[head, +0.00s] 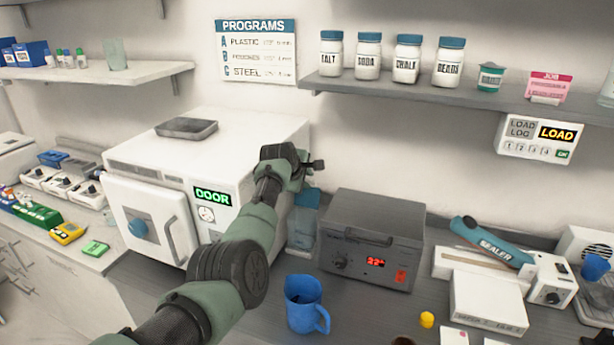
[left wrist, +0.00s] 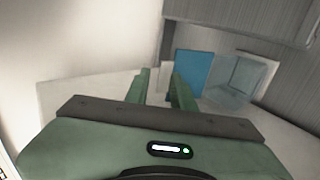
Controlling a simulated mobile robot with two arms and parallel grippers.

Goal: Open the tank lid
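A clear bluish tank (head: 302,232) with a blue upper part (head: 308,197) stands on the counter between the white door unit and the grey heater box. My left forearm and gripper partly hide it in the head view. In the left wrist view a flat blue panel (left wrist: 194,72) stands beside a clear box (left wrist: 240,78); I cannot tell whether the lid is shut. My left gripper (head: 316,165) is above and behind the tank's top in the head view. In the left wrist view its two fingers (left wrist: 160,88) are apart with nothing between them. My right gripper is not in view.
A blue jug (head: 305,303) stands in front. The white door unit (head: 150,215) is left. A shelf (head: 420,92) with jars hangs above. A sealer (head: 490,243) is right.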

